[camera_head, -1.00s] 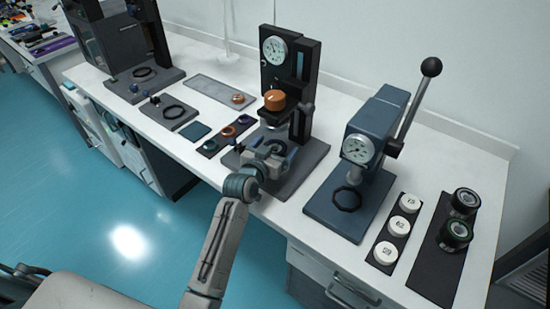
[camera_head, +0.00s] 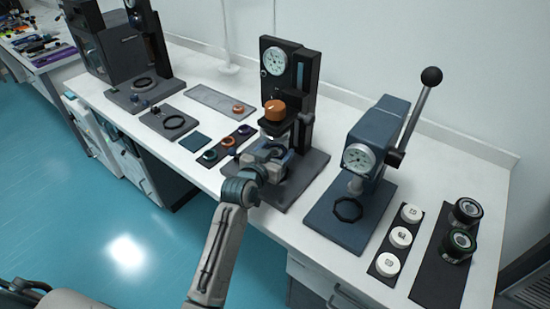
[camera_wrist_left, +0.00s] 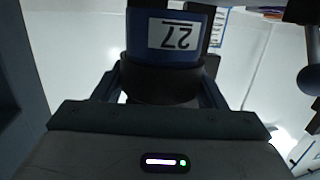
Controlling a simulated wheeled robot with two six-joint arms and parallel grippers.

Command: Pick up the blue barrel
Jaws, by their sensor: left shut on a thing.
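A blue barrel (camera_wrist_left: 135,48) with a dark lower band and a white label reading 27 upside down fills the upper middle of the left wrist view. My left gripper (camera_wrist_left: 160,92) is shut on it, with a finger along each side of the dark band. In the head view my left gripper (camera_head: 266,158) is over the base of the black gauge stand (camera_head: 303,75), below its orange knob (camera_head: 275,110). The barrel is hard to make out there among the gripper and stand parts. My right gripper is not in view.
A blue lever press (camera_head: 385,135) stands to the right, with white caps (camera_head: 400,237) and dark cylinders (camera_head: 459,244) beyond it. A strip of coloured rings (camera_head: 228,142) and a shallow grey tray (camera_head: 215,98) lie to the left of the stand.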

